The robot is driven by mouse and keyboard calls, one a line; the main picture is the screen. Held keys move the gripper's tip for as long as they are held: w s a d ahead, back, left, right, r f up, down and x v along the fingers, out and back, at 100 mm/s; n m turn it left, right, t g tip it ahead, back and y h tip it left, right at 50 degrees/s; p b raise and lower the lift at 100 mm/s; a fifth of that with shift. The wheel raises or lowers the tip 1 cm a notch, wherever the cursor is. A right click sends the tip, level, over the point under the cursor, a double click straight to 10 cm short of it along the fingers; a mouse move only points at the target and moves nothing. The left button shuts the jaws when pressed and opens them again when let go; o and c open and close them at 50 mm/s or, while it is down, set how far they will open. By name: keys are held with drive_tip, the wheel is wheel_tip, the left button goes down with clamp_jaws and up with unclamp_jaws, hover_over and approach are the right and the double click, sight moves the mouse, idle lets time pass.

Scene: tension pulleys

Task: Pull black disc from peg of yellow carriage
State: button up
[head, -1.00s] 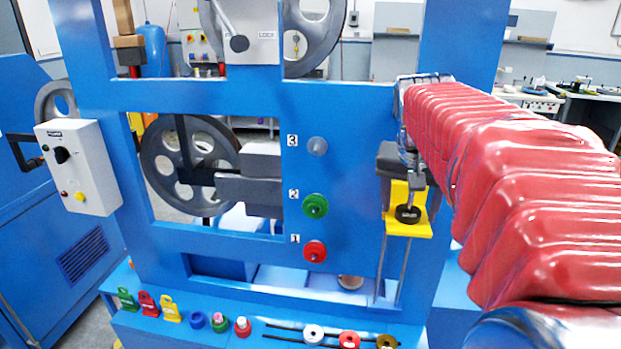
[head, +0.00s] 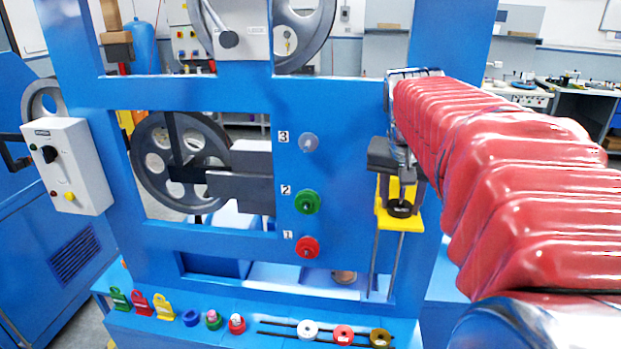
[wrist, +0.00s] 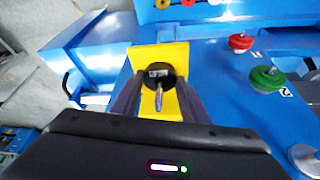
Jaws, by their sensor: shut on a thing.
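The yellow carriage (head: 383,222) is on the right post of the blue frame, in front of two thin rods. The black disc (head: 400,209) sits at the carriage's front. In the wrist view the disc (wrist: 160,70) is round the peg (wrist: 159,100), against the yellow plate (wrist: 175,52). My gripper (wrist: 161,82) has one finger on each side of the disc and is shut on it. In the head view my gripper (head: 402,196) comes down from above, and my arm partly hides the carriage.
Left of the carriage, the panel carries a green disc (head: 306,202) at peg 2, a red disc (head: 307,248) at peg 1 and a grey peg (head: 309,142) at 3. Several coloured parts line the lower ledge (head: 250,325). Open space lies in front of the carriage.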

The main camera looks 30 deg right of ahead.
drive_tip(key=shift+r, duration=1.95)
idle(1.6)
drive_tip(key=shift+r, duration=1.55)
drive_tip(key=shift+r, duration=0.1)
drive_tip(key=shift+r, duration=0.85)
drive_tip(key=shift+r, duration=2)
